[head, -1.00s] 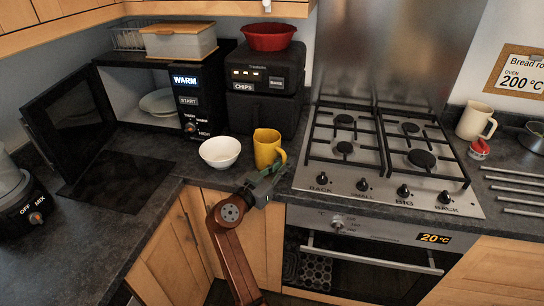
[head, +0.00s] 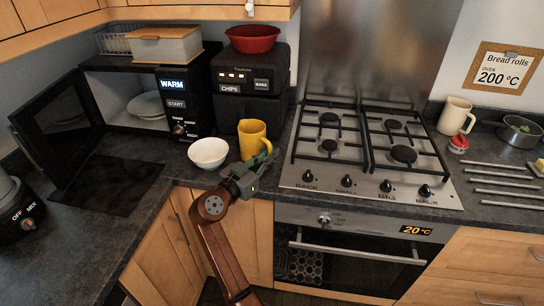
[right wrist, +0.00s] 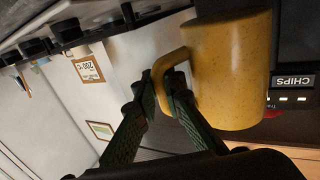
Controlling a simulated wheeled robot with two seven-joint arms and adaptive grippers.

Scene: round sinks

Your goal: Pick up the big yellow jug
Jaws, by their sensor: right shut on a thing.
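The big yellow jug (head: 252,139) is upright near the front edge of the dark counter, between the white bowl and the stove. It appears slightly raised. My right gripper (head: 264,160) is at its handle, on the jug's right side. In the right wrist view the jug (right wrist: 235,75) fills the upper right, and the fingers of my right gripper (right wrist: 165,82) are shut on its handle, one finger passing through the loop. The jug's base is partly hidden by the gripper in the head view. My left gripper is not in view.
A white bowl (head: 208,153) stands close left of the jug, a black air fryer (head: 250,90) behind it. The gas stove (head: 372,155) is to the right. An open microwave (head: 135,100) is at the left. A cream jug (head: 454,115) stands beyond the stove.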

